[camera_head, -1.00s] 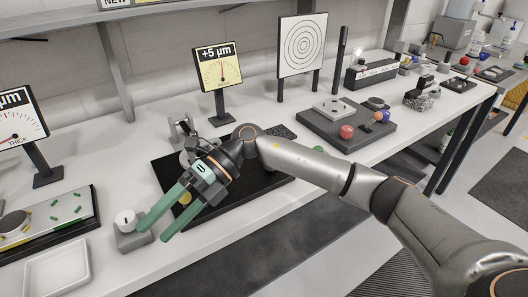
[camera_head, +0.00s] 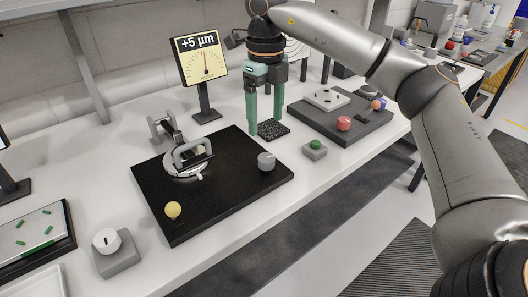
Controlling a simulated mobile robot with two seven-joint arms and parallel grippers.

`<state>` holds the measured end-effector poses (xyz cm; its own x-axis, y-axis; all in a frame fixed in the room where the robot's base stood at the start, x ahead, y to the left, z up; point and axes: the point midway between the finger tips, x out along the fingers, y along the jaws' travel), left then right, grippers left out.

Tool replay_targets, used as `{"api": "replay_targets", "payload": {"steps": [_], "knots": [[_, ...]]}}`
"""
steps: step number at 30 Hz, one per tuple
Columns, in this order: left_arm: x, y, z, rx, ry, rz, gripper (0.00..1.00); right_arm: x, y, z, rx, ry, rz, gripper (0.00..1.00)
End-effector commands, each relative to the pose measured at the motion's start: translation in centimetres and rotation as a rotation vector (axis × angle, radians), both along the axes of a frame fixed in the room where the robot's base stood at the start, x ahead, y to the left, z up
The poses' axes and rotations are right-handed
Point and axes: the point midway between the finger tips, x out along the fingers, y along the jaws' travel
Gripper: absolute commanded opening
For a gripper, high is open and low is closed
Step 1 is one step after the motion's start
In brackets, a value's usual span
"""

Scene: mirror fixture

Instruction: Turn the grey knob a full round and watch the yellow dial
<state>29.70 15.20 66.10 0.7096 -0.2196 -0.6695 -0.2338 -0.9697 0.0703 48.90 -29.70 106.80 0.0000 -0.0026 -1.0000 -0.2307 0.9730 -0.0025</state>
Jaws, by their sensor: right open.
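The grey knob (camera_head: 266,161) is a short upright cylinder near the right end of the black fixture plate (camera_head: 225,192). The yellow dial (camera_head: 200,62) stands on a post behind the plate. It reads +5 µm and its needle points nearly straight up. My right gripper (camera_head: 265,124) points down with its green fingers apart and nothing seen between them. It is behind the grey knob, by a dark speckled pad (camera_head: 272,129), apart from the knob. Whether the fingertips touch the pad or bench is unclear. My left gripper is not in view.
A round mirror mount with a handle (camera_head: 188,160) and a yellow ball knob (camera_head: 173,209) are on the plate. A white knob on a grey box (camera_head: 107,241) is at front left. A green button box (camera_head: 315,148) and a dark grey tray (camera_head: 350,128) stand to the right.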

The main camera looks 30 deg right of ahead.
Motion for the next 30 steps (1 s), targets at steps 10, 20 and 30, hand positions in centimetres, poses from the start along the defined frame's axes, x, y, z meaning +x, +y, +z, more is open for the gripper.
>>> {"api": "replay_targets", "payload": {"steps": [10,20,30], "knots": [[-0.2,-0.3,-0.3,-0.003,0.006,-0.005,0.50,-0.1,0.0,-7.2,0.001,0.003,0.001,0.79],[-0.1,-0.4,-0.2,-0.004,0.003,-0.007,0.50,0.0,0.1,-9.9,0.002,-0.001,0.002,0.79],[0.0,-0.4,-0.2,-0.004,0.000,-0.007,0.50,0.0,0.1,-10.0,0.002,-0.001,0.002,0.69]]}}
